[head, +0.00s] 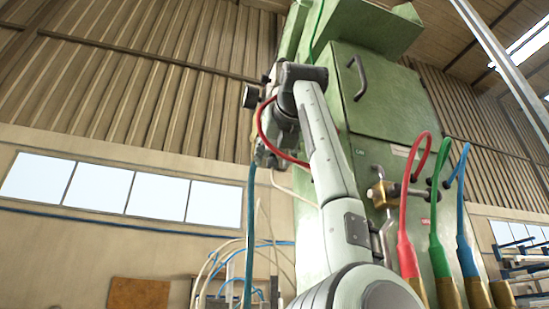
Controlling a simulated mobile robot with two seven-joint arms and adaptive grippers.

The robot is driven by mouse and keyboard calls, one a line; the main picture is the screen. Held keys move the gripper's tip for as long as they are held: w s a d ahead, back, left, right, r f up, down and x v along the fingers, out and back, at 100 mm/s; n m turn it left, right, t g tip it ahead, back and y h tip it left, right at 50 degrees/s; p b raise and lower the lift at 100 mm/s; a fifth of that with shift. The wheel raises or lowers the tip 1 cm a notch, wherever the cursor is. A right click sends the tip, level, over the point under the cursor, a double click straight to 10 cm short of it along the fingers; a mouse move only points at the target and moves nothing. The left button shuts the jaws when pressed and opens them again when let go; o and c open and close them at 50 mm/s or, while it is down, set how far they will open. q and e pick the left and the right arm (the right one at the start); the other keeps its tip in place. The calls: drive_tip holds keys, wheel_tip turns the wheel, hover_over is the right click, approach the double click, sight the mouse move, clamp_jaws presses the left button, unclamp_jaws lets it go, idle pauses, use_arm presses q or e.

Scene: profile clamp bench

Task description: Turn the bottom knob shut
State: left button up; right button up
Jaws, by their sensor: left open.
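A dark round knob (250,96) sticks out to the left beside the upper left side of the green cabinet (385,100). I cannot tell whether it is the bottom knob, as my arm covers much of this area. My left arm rises from the bottom and bends over at the top. My left gripper (279,122) is at its end, close to the knob and a red hose. It is open; its fingertips are hard to make out, and I cannot tell whether they touch anything. My right gripper is not in view.
A red hose (266,126) loops around the gripper area, and a teal hose (250,225) hangs below. A brass valve (381,193) sits on the cabinet front. Red, green and blue hoses (437,235) stand at the right. Open space lies left of the cabinet.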

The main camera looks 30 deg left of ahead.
use_arm(q)
drive_tip(key=shift+s, duration=0.1)
drive_tip(key=v, duration=1.2)
